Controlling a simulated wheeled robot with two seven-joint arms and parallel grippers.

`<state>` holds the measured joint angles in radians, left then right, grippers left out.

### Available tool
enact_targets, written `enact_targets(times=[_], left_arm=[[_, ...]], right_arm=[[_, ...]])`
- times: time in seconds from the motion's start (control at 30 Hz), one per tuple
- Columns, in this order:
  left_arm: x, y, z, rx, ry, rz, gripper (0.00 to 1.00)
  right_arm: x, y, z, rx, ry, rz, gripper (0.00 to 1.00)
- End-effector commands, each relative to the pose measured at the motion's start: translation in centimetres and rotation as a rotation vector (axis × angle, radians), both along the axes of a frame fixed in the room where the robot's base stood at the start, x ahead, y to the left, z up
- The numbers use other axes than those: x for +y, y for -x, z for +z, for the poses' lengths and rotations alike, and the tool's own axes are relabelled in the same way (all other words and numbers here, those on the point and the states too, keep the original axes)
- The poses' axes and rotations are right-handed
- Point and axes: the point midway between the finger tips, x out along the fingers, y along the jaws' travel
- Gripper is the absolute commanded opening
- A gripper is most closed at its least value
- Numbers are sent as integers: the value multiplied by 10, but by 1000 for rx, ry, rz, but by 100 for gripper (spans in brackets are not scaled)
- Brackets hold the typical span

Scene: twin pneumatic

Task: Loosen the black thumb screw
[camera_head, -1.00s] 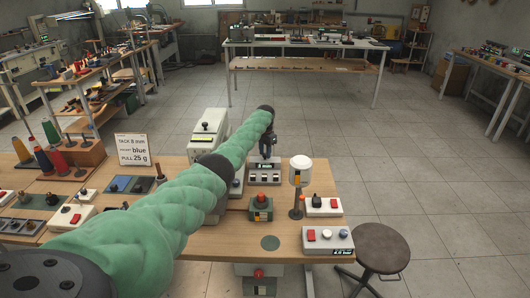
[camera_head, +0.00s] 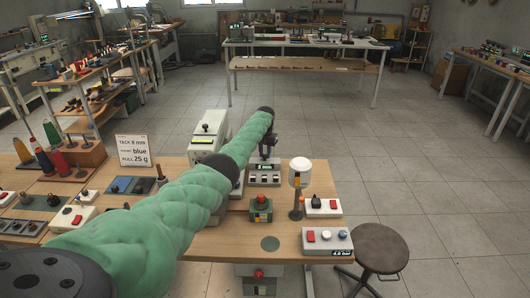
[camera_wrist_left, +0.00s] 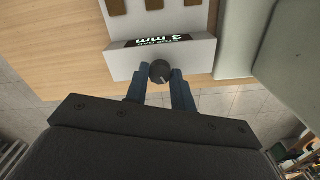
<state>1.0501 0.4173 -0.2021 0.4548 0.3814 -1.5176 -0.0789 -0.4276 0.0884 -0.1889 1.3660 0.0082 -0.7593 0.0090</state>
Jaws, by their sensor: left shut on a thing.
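My left gripper (camera_head: 267,151) is over the small grey box (camera_head: 265,180) with a lit display, past the middle of the table. In the left wrist view its two blue fingers (camera_wrist_left: 160,84) are shut on a round black knob (camera_wrist_left: 160,71) with a light pointer mark, at the edge of the grey box (camera_wrist_left: 120,63). The display there reads upside down, seemingly 3 mm. Another black knob (camera_head: 205,127) stands upright on top of the pale machine (camera_head: 207,143), left of my arm. I cannot tell which knob is the thumb screw. My right gripper is not in view.
A red button on a green box (camera_head: 261,205), a white-capped post (camera_head: 300,172) and control boxes with buttons (camera_head: 327,242) stand right of my arm. A card (camera_head: 134,150) and cones of thread (camera_head: 70,151) are at the left. A stool (camera_head: 378,250) stands off the table's right end.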

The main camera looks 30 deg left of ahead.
Motion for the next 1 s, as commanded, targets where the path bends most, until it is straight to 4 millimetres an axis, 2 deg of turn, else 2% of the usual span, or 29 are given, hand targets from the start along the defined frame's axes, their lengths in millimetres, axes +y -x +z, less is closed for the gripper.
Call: enact_targets(times=[0.6, 1.0], left_arm=[[0, 0, 1, 0, 0, 552, 2], [0, 0, 0, 1, 1, 745, 2]], right_arm=[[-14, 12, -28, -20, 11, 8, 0], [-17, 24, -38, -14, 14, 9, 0]])
